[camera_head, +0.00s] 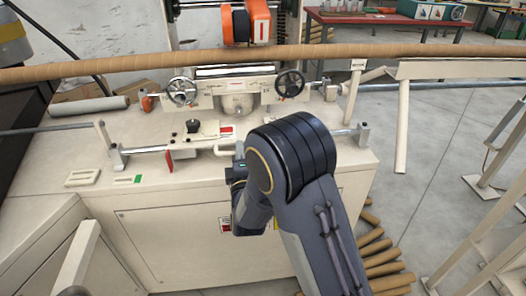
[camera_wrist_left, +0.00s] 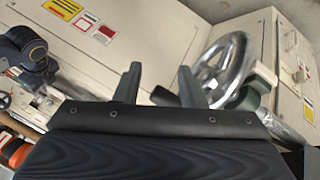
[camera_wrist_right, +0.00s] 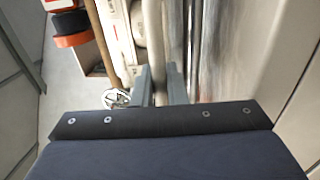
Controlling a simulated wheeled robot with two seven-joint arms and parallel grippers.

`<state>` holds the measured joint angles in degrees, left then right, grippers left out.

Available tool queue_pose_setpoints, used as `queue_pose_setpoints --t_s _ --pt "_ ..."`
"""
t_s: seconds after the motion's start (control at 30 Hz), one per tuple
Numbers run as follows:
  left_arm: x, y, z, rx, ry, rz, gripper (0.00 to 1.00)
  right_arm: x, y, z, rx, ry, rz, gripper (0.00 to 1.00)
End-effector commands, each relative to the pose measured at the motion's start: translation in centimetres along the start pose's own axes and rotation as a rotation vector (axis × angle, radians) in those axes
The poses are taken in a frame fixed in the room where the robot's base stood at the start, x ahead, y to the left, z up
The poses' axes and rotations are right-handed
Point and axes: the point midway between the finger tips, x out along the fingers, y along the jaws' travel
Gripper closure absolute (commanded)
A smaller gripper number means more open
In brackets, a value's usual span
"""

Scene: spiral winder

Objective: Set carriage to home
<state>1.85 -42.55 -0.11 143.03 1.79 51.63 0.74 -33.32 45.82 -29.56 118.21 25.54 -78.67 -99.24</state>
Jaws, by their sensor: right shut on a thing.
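A cream machine carries a unit with two handwheels (camera_head: 235,93) in the head view. In front of it a low plate assembly with a black knob (camera_head: 193,127) sits by a thin metal rail (camera_head: 140,150); I cannot tell which part is named the carriage. My right gripper (camera_head: 238,165) is at the machine's front edge, partly hidden by my arm. In the right wrist view its fingers (camera_wrist_right: 160,86) are shut on a pale bar (camera_wrist_right: 158,50). My left gripper (camera_wrist_left: 158,88) shows only in its wrist view, fingers apart and empty, beside a chrome handwheel (camera_wrist_left: 222,66).
A long brown tube (camera_head: 190,62) spans the machine above the handwheels. A red lever (camera_head: 169,161) hangs from the front rail. Brown tubes (camera_head: 385,262) lie on the floor at right. Cream frames (camera_head: 490,215) stand farther right, with open floor between.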

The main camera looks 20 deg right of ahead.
Motion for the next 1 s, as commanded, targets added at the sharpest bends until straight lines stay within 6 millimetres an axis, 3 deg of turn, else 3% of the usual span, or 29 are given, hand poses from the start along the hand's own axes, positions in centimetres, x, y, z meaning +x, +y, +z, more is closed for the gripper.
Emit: queue_pose_setpoints --t_s 0.03,0.1,0.4,0.6,1.0 --pt "0.1 0.0 0.0 0.000 0.000 0.000 0.64 -0.1 -0.1 -1.8 0.004 0.015 -0.002 1.00" --pt "0.1 0.0 0.0 0.000 0.000 0.000 0.64 -0.1 -0.1 -3.2 0.003 0.012 -0.002 1.00" --pt "-0.1 0.1 -0.1 0.000 0.000 0.000 0.64 -0.1 -0.1 -8.0 0.000 0.001 -0.004 1.00" --pt "-0.1 0.1 -0.1 0.000 0.000 0.000 0.64 0.0 -0.2 -9.4 0.000 -0.002 -0.005 1.00" --pt "-0.1 0.1 -0.1 0.000 0.000 0.000 0.64 0.0 -0.2 -9.6 -0.001 -0.006 -0.005 1.00"
